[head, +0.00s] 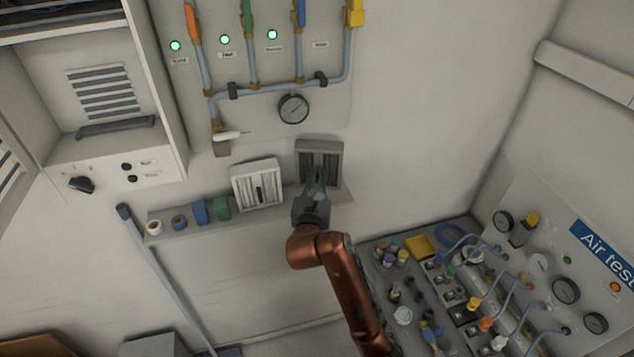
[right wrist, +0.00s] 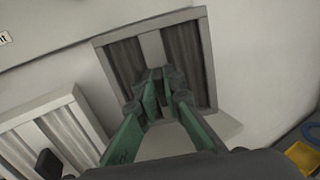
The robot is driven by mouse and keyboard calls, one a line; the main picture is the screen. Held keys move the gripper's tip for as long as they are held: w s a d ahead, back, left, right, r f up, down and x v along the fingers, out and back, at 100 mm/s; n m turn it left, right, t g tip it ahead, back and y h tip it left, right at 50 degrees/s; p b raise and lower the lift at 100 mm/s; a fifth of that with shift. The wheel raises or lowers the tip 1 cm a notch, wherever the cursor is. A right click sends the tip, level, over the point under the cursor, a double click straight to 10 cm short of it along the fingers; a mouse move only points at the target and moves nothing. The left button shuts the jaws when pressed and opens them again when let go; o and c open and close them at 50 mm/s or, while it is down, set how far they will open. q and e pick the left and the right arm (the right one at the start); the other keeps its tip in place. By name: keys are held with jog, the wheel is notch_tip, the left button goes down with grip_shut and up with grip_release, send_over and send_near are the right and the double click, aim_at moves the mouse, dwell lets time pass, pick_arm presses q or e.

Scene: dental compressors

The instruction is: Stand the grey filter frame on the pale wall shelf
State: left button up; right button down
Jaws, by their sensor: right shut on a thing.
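The grey filter frame (head: 334,150) is upright at the right end of the pale wall shelf (head: 232,223), close to the wall. It also shows in the right wrist view (right wrist: 210,65), with dark pleats and a pale middle bar. My right gripper (head: 317,178) is shut on the frame's middle from the front; its green fingers (right wrist: 162,85) converge there in the right wrist view. The frame's lower edge is at the shelf's top, partly hidden by the gripper; I cannot tell whether it touches. My left gripper is not in view.
A white filter frame (head: 245,178) stands on the shelf just left of the grey one. Several tape rolls (head: 200,211) sit farther left. A pressure gauge (head: 293,108) and pipes are on the wall above. A workbench with fittings (head: 410,290) is at lower right.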

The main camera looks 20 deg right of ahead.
aim_at(317, 185)
jog(key=shift+w+d+f, duration=0.15)
jog(key=shift+w+f, duration=0.25)
jog(key=shift+f, duration=0.1)
jog(key=f, duration=0.1)
jog(key=f+p, duration=0.1)
jog(key=f, duration=0.1)
jog(key=shift+w+f, duration=0.1)
jog(key=shift+w, duration=0.2)
jog(key=shift+d+f, duration=0.1)
jog(key=shift+f, duration=0.1)
jog(key=shift+f, duration=0.1)
jog(key=shift+f, duration=0.1)
jog(key=c, duration=2)
grip_release()
jog(key=shift+c, duration=0.2)
